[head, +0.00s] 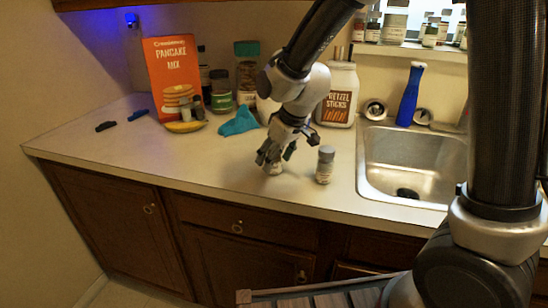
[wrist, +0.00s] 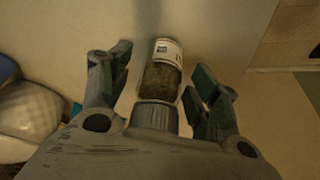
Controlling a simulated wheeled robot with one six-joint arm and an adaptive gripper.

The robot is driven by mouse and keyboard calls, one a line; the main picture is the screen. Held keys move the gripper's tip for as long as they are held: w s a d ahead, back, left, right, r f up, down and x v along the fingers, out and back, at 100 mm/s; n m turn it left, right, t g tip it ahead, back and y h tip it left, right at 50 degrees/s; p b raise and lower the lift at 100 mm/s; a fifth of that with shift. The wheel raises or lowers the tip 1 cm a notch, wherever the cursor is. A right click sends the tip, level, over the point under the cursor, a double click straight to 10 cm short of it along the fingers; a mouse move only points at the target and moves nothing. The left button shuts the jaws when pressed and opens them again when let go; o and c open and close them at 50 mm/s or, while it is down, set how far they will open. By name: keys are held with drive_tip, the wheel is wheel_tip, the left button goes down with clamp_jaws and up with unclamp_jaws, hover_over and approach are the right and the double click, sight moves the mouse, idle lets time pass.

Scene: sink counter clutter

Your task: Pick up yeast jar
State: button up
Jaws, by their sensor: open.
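A small jar with a grey ribbed cap, dark greenish-brown contents and a white label stands between my fingers in the wrist view (wrist: 161,82). Its label is too small to read, so I cannot confirm that it is the yeast jar. My gripper (wrist: 158,82) is open, with one finger on each side of the jar and gaps showing. In the head view my gripper (head: 274,157) is low over the counter, largely hiding a pale jar (head: 274,169). A second small jar (head: 325,165) with a grey cap stands upright just right of it.
Behind are a pancake mix box (head: 172,75), a teal cloth (head: 240,122), a banana (head: 185,127) and a pretzel sticks jar (head: 339,98). The sink (head: 408,150) lies to the right with a blue bottle (head: 410,95) behind it. The left front counter (head: 120,155) is clear.

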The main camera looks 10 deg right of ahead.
drive_tip(key=shift+f, duration=0.1)
drive_tip(key=shift+c, duration=0.4)
drive_tip(key=c, duration=1.1)
